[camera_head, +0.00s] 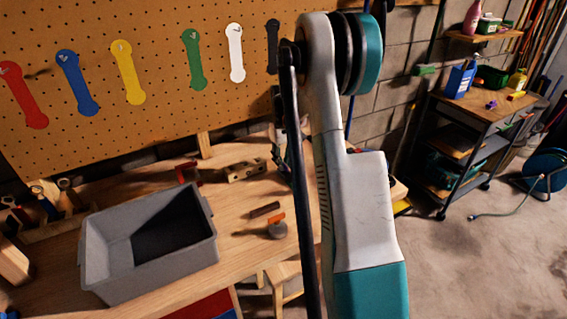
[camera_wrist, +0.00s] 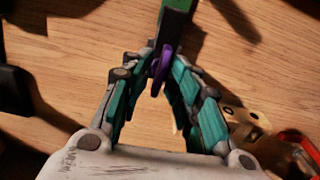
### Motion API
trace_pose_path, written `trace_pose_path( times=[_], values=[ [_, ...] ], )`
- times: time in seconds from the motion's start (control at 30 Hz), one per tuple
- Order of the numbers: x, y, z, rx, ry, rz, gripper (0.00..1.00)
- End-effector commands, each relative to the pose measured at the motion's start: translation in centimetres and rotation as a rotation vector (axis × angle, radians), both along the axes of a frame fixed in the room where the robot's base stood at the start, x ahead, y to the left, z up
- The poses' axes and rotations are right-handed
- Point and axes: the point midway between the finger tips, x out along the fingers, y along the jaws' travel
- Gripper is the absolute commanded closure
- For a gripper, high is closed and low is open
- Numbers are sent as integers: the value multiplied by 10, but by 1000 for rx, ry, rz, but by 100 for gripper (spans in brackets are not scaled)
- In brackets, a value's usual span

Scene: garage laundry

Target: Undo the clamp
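In the wrist view a clamp shows as a dark green bar (camera_wrist: 175,22) running down from the top edge, with a purple piece (camera_wrist: 160,72) at its lower end. I take these to be parts of the clamp. My gripper (camera_wrist: 162,62) has its teal fingers drawn together at the tips, and the purple piece sits between them. The fingers look closed on it, though the exact contact is hard to see. In the head view my arm hides most of the gripper and clamp. What the clamp grips cannot be made out.
A grey bin (camera_head: 205,215) stands on the wooden workbench (camera_head: 245,258). A wooden block with holes (camera_head: 246,170) lies near the pegboard (camera_head: 150,100); it also shows in the wrist view (camera_wrist: 243,122), beside a red object (camera_wrist: 302,145). A dark cart (camera_head: 485,125) stands at the right; open floor lies before it.

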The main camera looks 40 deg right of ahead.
Motion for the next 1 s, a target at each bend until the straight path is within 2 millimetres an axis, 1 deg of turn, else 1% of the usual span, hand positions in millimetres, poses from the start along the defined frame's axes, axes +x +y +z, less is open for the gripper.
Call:
trace_pose_path(
  times=[0.3,0.5,0.6,0.7,1.0],
  values=[
    [0,1,62,0,0,0,72],
    [0,1,95,0,0,0,72],
    [0,1,104,0,0,0,72],
    [0,1,109,0,0,0,72],
    [0,1,111,0,0,0,72]
  ],
)
